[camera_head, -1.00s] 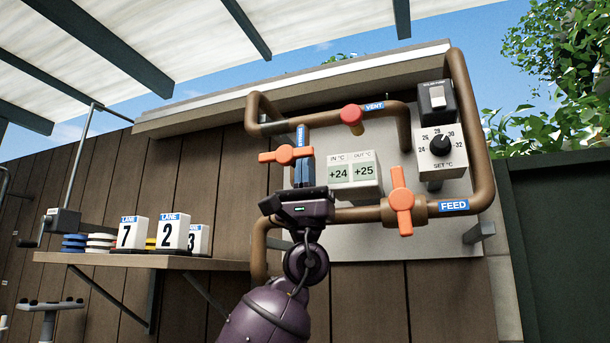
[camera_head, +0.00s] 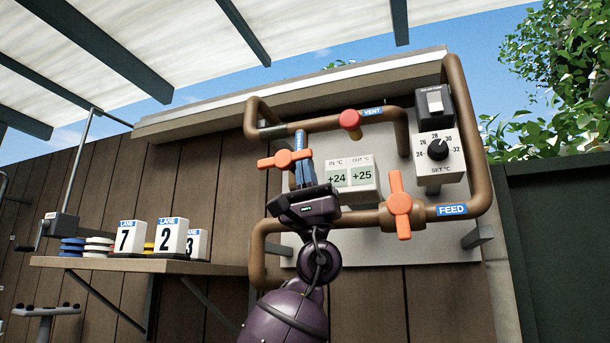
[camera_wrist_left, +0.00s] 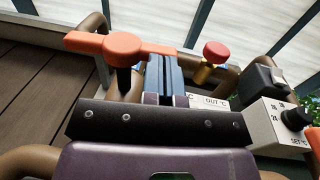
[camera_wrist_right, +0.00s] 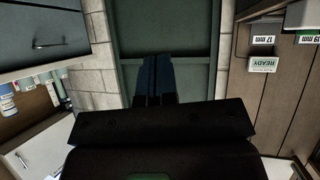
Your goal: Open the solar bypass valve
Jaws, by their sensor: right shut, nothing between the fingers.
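An orange lever handle (camera_head: 284,159) sits at the left of the pipework, lying nearly level with its right end slightly higher. A blue label (camera_head: 300,137) on the pipe beside it is partly covered and I cannot read it. My left gripper (camera_head: 302,163) is shut, its blue fingers upright at the handle's right arm. In the left wrist view the fingers (camera_wrist_left: 164,62) overlap the right end of the handle (camera_wrist_left: 115,45); I cannot tell whether they touch. My right gripper (camera_wrist_right: 154,58) is shut and empty, away from the pipes.
An orange FEED handle (camera_head: 400,205) stands upright at right. A red VENT knob (camera_head: 349,119), a temperature display (camera_head: 352,178) and a set dial (camera_head: 438,150) are close by. A shelf (camera_head: 200,266) with lane markers stands left. A dark green panel (camera_wrist_right: 160,25) faces the right wrist.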

